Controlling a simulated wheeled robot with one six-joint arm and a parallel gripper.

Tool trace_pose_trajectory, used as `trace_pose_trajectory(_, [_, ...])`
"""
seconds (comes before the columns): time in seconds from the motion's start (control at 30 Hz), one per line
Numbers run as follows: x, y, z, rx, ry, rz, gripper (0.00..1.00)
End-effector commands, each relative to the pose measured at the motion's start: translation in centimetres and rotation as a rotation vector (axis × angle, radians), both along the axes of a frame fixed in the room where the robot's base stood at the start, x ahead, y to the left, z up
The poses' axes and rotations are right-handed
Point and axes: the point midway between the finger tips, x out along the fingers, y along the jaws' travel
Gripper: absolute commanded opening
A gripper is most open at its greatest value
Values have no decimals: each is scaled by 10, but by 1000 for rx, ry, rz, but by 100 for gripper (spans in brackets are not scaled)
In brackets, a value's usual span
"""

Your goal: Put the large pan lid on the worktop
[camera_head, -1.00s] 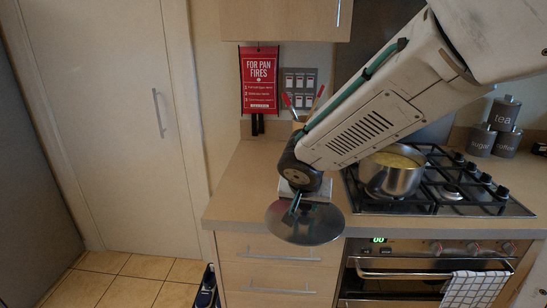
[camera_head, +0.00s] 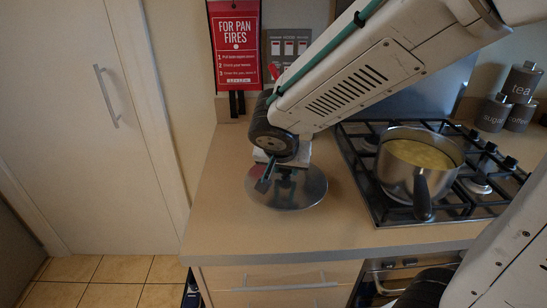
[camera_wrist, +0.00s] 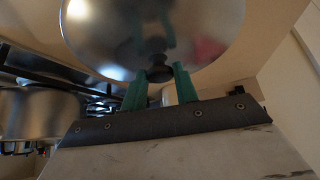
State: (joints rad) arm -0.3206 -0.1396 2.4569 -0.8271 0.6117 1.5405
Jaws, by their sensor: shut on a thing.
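The large pan lid (camera_head: 300,195) is a round, shiny steel disc with a dark knob. It is level over the worktop (camera_head: 222,215), left of the hob; I cannot tell whether it touches the surface. My gripper (camera_head: 268,178) is at the lid's top, shut on its knob. In the wrist view the lid (camera_wrist: 190,30) fills the top, and the green fingers of my gripper (camera_wrist: 158,85) stand on either side of the dark knob. My wrist hides part of the worktop behind the lid.
A steel pan with yellow contents (camera_head: 420,165) stands on the black gas hob (camera_head: 370,200), its handle pointing forward. Tea, sugar and coffee canisters (camera_head: 508,100) stand at the back right. A red pan fires sign (camera_head: 235,45) hangs on the wall. Bare worktop lies left and in front.

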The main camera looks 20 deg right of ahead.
Motion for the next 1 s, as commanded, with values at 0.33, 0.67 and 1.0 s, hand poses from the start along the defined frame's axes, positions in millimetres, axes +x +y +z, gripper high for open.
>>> trace_pose_trajectory(0.33, [84, -13, -8, 0, 0, 1, 0])
trace_pose_trajectory(0.67, [109, -16, -22, -2, 4, 5, 0])
trace_pose_trajectory(1.0, [108, -16, -45, -1, -1, 2, 0])
